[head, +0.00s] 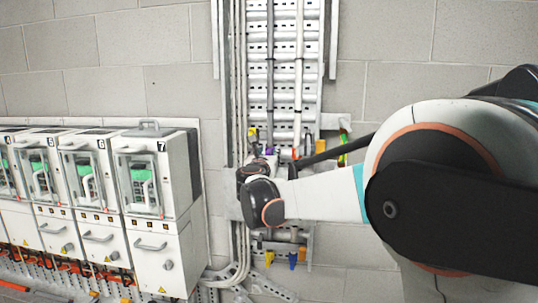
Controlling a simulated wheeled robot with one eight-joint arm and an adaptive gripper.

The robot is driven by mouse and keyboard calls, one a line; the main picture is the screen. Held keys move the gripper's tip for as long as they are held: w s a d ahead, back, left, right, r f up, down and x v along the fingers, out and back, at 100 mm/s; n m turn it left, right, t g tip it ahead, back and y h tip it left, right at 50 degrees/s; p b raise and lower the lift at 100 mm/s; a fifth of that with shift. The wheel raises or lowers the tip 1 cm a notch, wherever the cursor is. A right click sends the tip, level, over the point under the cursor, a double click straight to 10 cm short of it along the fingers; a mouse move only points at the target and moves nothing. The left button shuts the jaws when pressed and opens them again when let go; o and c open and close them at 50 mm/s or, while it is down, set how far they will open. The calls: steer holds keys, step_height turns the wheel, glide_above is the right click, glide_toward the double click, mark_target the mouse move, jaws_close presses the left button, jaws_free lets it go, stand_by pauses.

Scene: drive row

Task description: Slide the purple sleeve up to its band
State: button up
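The cable ladder (285,95) carries a grey and a white vertical cable. Yellow (253,135), orange and green pieces are near the purple one; yellow and blue pieces hang lower. White drive cabinets (160,210) stand in a row at left. Bare block wall is at right.

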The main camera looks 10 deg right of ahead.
mark_target(270, 116)
steer(key=shift+s, duration=0.15)
steer(key=shift+c, duration=1.1)
jaws_close()
step_height(270, 116, up, 12)
steer(key=p, duration=0.3)
steer(key=shift+o, duration=1.1)
jaws_free()
steer(key=shift+r, duration=0.1)
